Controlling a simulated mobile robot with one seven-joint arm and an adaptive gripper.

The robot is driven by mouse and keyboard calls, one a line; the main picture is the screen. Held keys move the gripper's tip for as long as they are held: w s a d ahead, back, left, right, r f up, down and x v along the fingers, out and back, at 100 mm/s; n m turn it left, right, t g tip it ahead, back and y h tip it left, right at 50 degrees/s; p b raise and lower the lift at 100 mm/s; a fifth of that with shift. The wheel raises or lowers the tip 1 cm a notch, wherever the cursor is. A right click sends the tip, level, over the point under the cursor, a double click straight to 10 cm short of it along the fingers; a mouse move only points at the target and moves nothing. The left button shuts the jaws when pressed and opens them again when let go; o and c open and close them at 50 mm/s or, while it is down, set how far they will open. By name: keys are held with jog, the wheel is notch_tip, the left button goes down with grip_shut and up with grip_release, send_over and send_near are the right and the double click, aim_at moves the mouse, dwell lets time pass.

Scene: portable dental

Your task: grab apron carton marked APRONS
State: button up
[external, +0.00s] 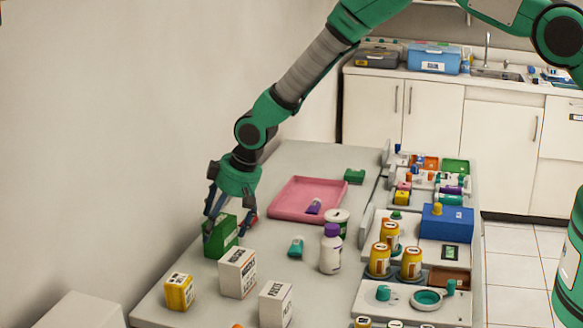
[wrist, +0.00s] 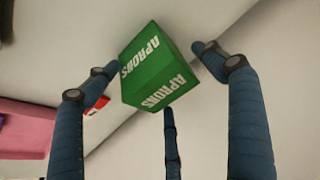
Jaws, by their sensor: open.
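The apron carton is a green box (external: 221,236) standing near the left edge of the table in the external view. In the wrist view the same carton (wrist: 158,72) shows white APRONS lettering on two faces. My gripper (external: 229,218) is over the carton with its fingers around it. In the wrist view my gripper (wrist: 155,85) has dark blue fingers spread left, right and below the carton, with a gap at the right finger. It is open. Whether the left finger touches the carton, I cannot tell.
White cartons (external: 238,272) (external: 276,304) and a yellow box (external: 179,291) stand in front of the green carton. A pink tray (external: 285,208) lies behind to the right. A white bottle with a purple cap (external: 331,250) stands mid-table. The wall is close on the left.

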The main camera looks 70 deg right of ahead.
jog(key=c, duration=1.2)
jog(key=shift+r, duration=0.1)
jog(key=shift+r, duration=0.4)
jog(key=shift+c, duration=1.3)
jog(key=shift+r, duration=0.3)
notch_tip(320, 180, up, 2)
jog(key=shift+r, duration=0.1)
jog(key=s, duration=0.5)
jog(key=s+r, duration=0.1)
jog(key=s, duration=0.4)
jog(key=s+a, duration=0.1)
jog(key=s, duration=0.5)
jog(key=shift+r+b, duration=0.15)
jog(key=shift+b, duration=0.2)
jog(key=shift+a, duration=0.1)
jog(key=shift+c, duration=0.2)
